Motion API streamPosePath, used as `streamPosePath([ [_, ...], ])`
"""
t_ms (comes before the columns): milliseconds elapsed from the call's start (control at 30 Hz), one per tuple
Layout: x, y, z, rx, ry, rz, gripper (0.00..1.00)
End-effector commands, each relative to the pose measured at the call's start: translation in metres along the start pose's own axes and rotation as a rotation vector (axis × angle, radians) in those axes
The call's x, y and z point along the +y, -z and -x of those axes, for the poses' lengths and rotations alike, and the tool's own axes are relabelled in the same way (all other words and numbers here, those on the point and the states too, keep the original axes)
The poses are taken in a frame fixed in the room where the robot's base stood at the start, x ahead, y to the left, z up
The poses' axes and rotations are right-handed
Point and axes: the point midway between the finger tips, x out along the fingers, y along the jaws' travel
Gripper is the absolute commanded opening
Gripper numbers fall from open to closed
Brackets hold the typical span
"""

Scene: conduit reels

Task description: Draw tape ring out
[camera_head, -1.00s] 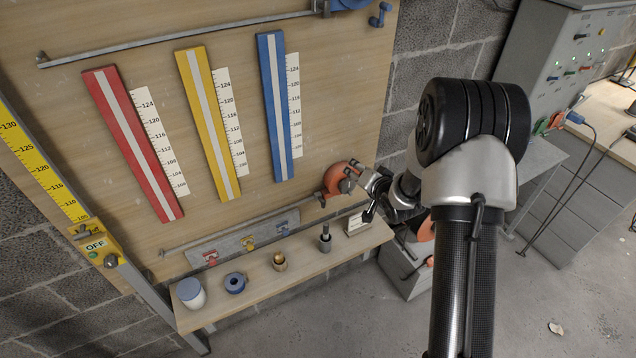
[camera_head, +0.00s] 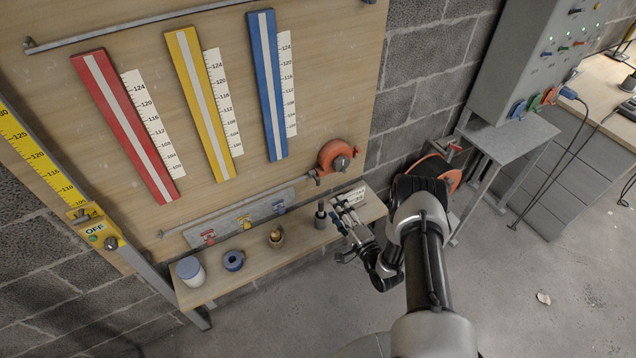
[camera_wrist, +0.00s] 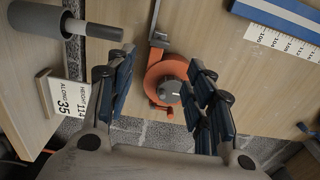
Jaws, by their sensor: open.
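The orange tape reel (camera_head: 338,156) with a dark grey knob is mounted at the lower right of the wooden board. In the wrist view the reel (camera_wrist: 158,78) shows between my fingers, with an orange strip running up from it and a small grey piece near its mouth. I cannot tell for sure which part is the tape ring. A thin grey rail (camera_head: 235,208) runs left from the reel. My gripper (camera_head: 345,212) is open and empty below and in front of the reel, near the shelf's right end. In the wrist view my gripper (camera_wrist: 160,68) has its fingers apart.
Red, yellow and blue strips hang above. Floor at right is mostly clear.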

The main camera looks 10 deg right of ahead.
Motion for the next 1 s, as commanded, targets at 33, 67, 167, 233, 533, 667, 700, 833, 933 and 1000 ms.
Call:
streamPosePath([
  [33,0.001,-0.001,-0.013,-0.004,0.003,0.005,0.48],
  [67,0.002,-0.001,-0.019,-0.005,0.003,0.004,0.48],
  [167,0.001,-0.001,-0.042,-0.004,0.004,0.005,0.48],
  [233,0.001,-0.001,-0.057,-0.003,0.003,0.004,0.48],
  [533,0.001,-0.001,-0.116,-0.001,0.003,0.003,0.48],
  [667,0.002,0.0,-0.131,0.0,0.0,0.003,0.48],
  [700,0.001,0.0,-0.134,-0.001,0.0,0.003,0.48],
  [833,0.001,0.0,-0.139,0.0,-0.001,0.002,0.48],
  [933,0.0,0.0,-0.14,0.001,-0.002,0.002,0.48],
  [1000,0.0,0.0,-0.139,0.001,-0.002,0.002,0.48],
])
